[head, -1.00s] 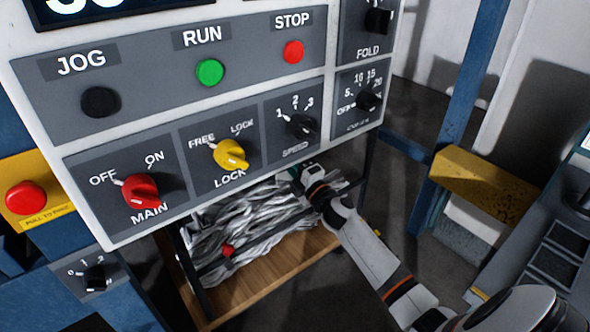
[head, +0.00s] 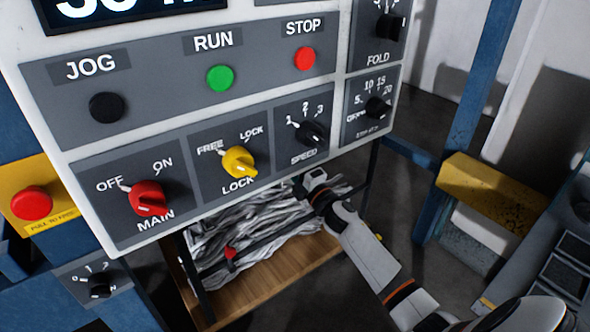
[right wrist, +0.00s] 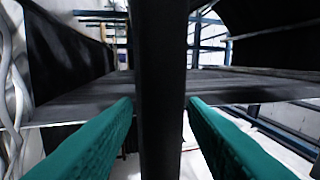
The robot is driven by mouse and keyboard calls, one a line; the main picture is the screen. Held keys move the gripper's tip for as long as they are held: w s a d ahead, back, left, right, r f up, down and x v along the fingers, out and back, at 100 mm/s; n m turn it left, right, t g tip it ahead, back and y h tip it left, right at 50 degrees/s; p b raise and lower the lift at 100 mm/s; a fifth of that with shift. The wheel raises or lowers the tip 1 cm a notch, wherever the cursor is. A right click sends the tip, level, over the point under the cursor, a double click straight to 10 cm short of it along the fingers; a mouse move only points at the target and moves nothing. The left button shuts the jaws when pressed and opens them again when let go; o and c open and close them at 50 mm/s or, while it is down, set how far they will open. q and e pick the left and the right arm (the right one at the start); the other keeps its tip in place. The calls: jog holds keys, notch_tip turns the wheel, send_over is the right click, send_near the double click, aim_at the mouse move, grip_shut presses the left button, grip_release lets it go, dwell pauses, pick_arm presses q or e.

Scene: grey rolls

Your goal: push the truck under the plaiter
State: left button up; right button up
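The truck (head: 262,287) stands behind and below the control panel in the head view. It has a wooden deck, a black frame and a heap of grey-white folded cloth on it. My right gripper (head: 300,182) is at its upper right part, and its fingers are hidden there. In the right wrist view, the two teal fingers of my right gripper (right wrist: 160,104) lie on both sides of a black upright bar (right wrist: 160,60), their tips against its edges. The bar looks like part of the truck's frame. The plaiter is not clearly identifiable. My left gripper is out of view.
The control panel (head: 190,150) with knobs and buttons hides the truck's top. A blue post (head: 468,110) and a yellow block (head: 490,190) stand to the right. Dark floor (head: 405,230) lies open between truck and post. A red button (head: 32,203) is at left.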

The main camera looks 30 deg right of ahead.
jog(key=b+v, duration=0.1)
jog(key=v, duration=1.1)
jog(key=s+a+f+m+g+h, duration=0.1)
jog(key=s+f+m+g, duration=0.25)
jog(key=f, duration=0.85)
jog(key=s+f+m+g+h, duration=0.1)
jog(key=s+f+m+g, duration=0.25)
jog(key=f, duration=0.85)
jog(key=s+a+f+m+g+h, duration=0.1)
jog(key=s+f+m+g, duration=0.2)
jog(key=f, duration=0.9)
jog(key=s+a+f+m+g, duration=0.2)
jog(key=s+f, duration=0.4)
jog(key=s, duration=0.5)
jog(key=s+a+f+m+g+y, duration=0.1)
jog(key=s+a+f+m+g, duration=0.1)
jog(key=s+a+f+g, duration=0.2)
jog(key=s+a+f+m+g+p, duration=0.1)
jog(key=s+a+f, duration=0.4)
jog(key=s, duration=1.4)
notch_tip(320, 180, down, 5)
jog(key=shift+s+a+r+m+g+y, duration=0.25)
jog(key=shift+m+g, duration=0.45)
jog(key=shift+g, duration=0.4)
jog(key=shift+w+f, duration=0.1)
